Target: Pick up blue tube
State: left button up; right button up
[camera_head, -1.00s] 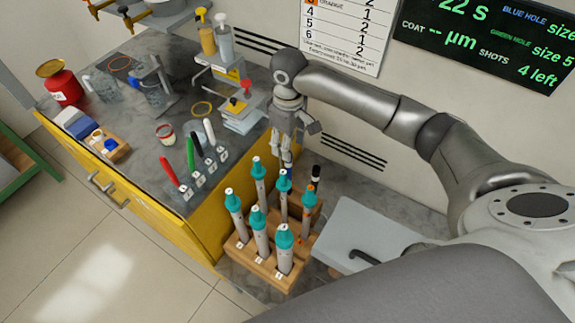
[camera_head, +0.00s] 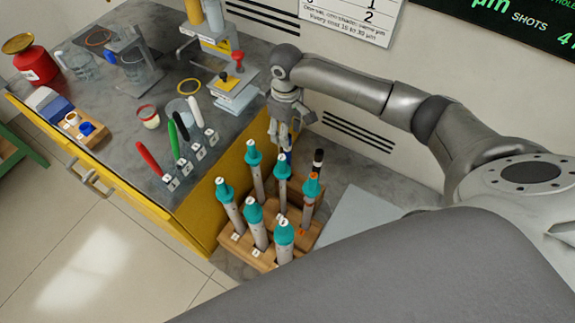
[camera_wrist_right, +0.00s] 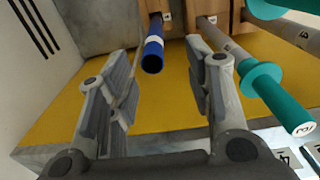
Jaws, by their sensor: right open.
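The blue tube (camera_wrist_right: 153,52) has a blue open end and a white band. In the right wrist view it lies between the two fingers of my right gripper (camera_wrist_right: 162,65), nearer the left finger, with no visible contact. My right gripper (camera_head: 287,138) is open above the back of the wooden rack (camera_head: 238,245) in the head view. Only a small blue bit of the tube (camera_head: 288,156) shows there, behind a teal-capped rod. Its lower part is hidden in the head view. My left gripper is not in view.
Several teal-capped rods (camera_head: 256,225) stand in the rack close to the gripper. One (camera_wrist_right: 265,85) reaches just right of the right finger. A black-topped rod (camera_head: 318,160) stands at the back right. Red (camera_head: 150,158), green and other pens stand on the bench.

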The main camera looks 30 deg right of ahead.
jog(key=f, duration=0.6)
jog(key=shift+w+d, duration=0.25)
jog(key=shift+d, duration=0.1)
jog(key=shift+c, duration=0.3)
jog(key=shift+r, duration=0.1)
grip_shut()
